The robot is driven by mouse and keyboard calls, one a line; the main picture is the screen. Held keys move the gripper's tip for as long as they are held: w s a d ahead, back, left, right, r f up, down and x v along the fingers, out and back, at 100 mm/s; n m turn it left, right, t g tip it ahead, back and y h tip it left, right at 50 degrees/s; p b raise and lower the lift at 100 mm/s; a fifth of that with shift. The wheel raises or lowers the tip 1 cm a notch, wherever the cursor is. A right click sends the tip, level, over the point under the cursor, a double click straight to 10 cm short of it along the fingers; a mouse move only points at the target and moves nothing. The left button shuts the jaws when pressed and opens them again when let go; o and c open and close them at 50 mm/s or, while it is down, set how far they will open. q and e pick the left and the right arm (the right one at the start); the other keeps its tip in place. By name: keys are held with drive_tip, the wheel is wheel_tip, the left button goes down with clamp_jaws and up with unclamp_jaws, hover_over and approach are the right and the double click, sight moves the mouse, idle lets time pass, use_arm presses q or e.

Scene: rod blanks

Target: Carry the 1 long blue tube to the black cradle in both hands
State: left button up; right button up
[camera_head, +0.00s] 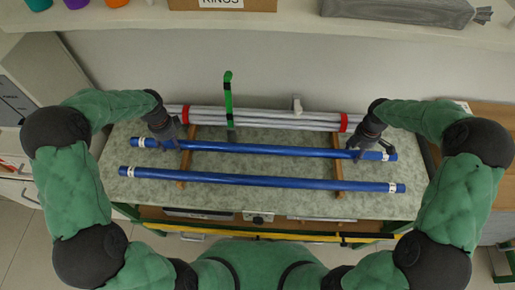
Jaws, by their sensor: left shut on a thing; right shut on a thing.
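Two long blue tubes with white bands near their ends lie side by side across the bench. My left gripper (170,140) is shut on the far blue tube (260,149) near its left end. My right gripper (359,150) is shut on the same tube near its right end. The tube runs almost level across the picture; whether it touches the brown wooden strips below is hard to tell. The near blue tube (260,179) lies across the strips, apart from both grippers. I cannot make out a black cradle.
Brown strips (184,165) (338,175) cross the speckled bench top (260,207). A shelf with a box (222,4) and a grey case (400,10) is at the back.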

use_arm(q)
drive_tip(key=shift+r, duration=0.15)
use_arm(e)
drive_tip(key=shift+r, duration=0.1)
